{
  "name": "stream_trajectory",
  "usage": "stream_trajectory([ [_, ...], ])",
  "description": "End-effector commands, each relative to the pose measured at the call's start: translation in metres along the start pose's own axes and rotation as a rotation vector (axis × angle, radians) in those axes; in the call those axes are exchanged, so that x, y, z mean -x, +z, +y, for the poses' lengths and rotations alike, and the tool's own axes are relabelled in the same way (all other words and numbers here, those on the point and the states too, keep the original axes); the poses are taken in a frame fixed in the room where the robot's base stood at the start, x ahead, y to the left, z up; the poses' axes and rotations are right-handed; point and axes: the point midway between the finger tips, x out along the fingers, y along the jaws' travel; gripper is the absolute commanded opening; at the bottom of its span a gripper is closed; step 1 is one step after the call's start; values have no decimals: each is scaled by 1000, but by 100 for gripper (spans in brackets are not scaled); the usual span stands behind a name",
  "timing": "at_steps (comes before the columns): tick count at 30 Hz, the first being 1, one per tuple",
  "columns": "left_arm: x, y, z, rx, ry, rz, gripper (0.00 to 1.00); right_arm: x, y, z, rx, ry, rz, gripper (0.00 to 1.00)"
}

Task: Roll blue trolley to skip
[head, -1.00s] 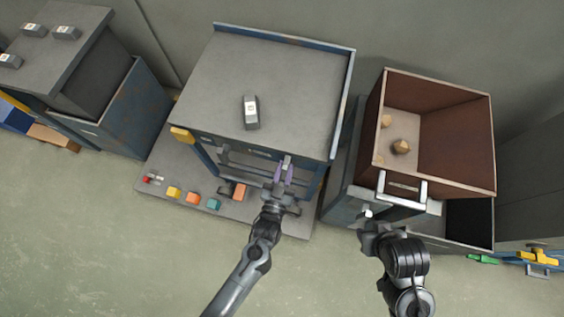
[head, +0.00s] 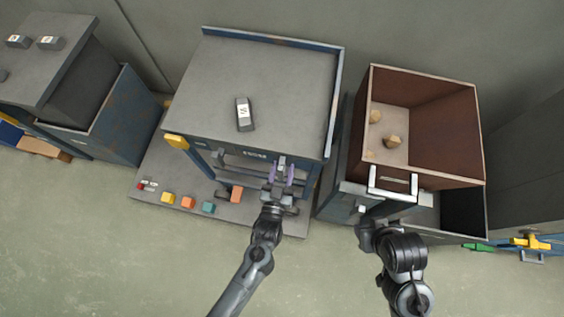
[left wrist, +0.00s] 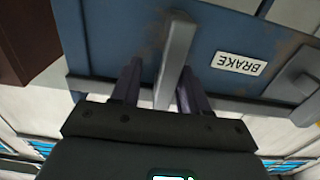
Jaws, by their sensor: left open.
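The blue, grey-topped unit (head: 265,90) stands in the middle of the head view; I cannot tell whether it is the trolley. My left gripper (head: 281,174) is at its near side. In the left wrist view, my left gripper (left wrist: 157,88) is open, with its purple fingers on either side of a grey bar (left wrist: 175,60). A white BRAKE label (left wrist: 238,64) is on the blue panel behind. My right gripper (head: 362,222) is below a pale handle (head: 395,193); its jaws do not show clearly. I cannot tell which container is the skip.
An open brown-red box (head: 440,130) with a few tan lumps stands at right. A blue open bin (head: 115,120) stands at left. Coloured blocks, including a yellow one (head: 167,198), lie on a grey slab (head: 160,165) before the middle unit. Pale floor (head: 110,250) in front is clear.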

Motion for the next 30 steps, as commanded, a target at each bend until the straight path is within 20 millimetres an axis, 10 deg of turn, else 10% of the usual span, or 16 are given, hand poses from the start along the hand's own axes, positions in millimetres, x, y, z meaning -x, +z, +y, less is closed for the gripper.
stream_trajectory([
  [30,107,0,1,0,0,0,45,24,-8,0,-6,-4,1,43],
])
